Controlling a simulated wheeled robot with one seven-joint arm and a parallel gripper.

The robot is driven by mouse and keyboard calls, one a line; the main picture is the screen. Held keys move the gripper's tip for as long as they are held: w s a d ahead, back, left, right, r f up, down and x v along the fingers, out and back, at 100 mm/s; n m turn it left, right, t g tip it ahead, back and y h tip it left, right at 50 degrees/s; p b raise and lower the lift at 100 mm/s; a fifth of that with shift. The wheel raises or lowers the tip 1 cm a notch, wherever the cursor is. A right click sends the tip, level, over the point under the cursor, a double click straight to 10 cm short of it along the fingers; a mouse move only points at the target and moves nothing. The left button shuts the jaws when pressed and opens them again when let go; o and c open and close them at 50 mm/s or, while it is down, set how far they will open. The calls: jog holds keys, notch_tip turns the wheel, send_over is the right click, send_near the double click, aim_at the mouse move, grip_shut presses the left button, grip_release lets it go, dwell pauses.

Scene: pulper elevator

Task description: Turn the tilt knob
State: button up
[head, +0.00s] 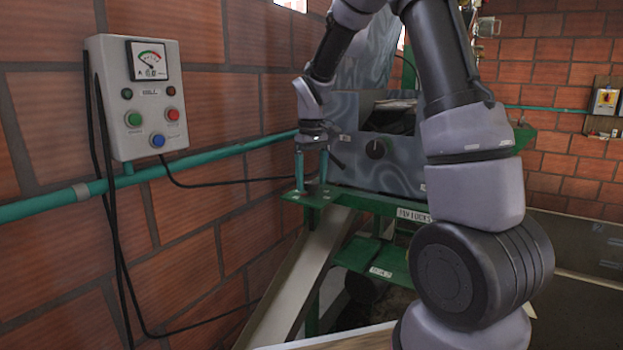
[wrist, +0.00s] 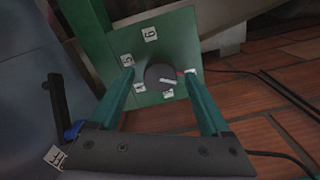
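A round dark knob (wrist: 160,77) with a white pointer mark sits on a green plate (wrist: 150,49) in the wrist view. White number labels stand around it, and a small red mark lies at its right. The pointer aims right and slightly down. My gripper (wrist: 160,75) is open, with one teal finger on each side of the knob; whether either touches it I cannot tell. In the head view my gripper (head: 312,180) points down over the green plate (head: 340,196), and that knob is not clearly visible there.
A control box (head: 140,97) with a gauge and buttons hangs on the brick wall at left. A teal pipe (head: 220,152) and black cables run along the wall. A pale chute (head: 300,280) slopes below.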

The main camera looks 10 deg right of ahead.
aim_at(312, 182)
jog(key=shift+r, duration=0.15)
notch_tip(312, 182, up, 10)
jog(key=shift+r, duration=0.25)
dwell(0.3)
jog(key=s+d+r+m+t, duration=0.2)
jog(key=s+m, duration=0.1)
jog(key=s, duration=0.4)
jog(key=s+d+r+m+t+y, duration=0.1)
jog(key=s+d+r+m+t, duration=0.1)
jog(key=s, duration=0.6)
jog(key=s+d+r+m+t+y, duration=0.1)
jog(key=s+r+m+t, duration=0.2)
jog(key=s, duration=0.5)
jog(key=shift+s+d+m, duration=0.25)
jog(key=shift+d+m, duration=0.15)
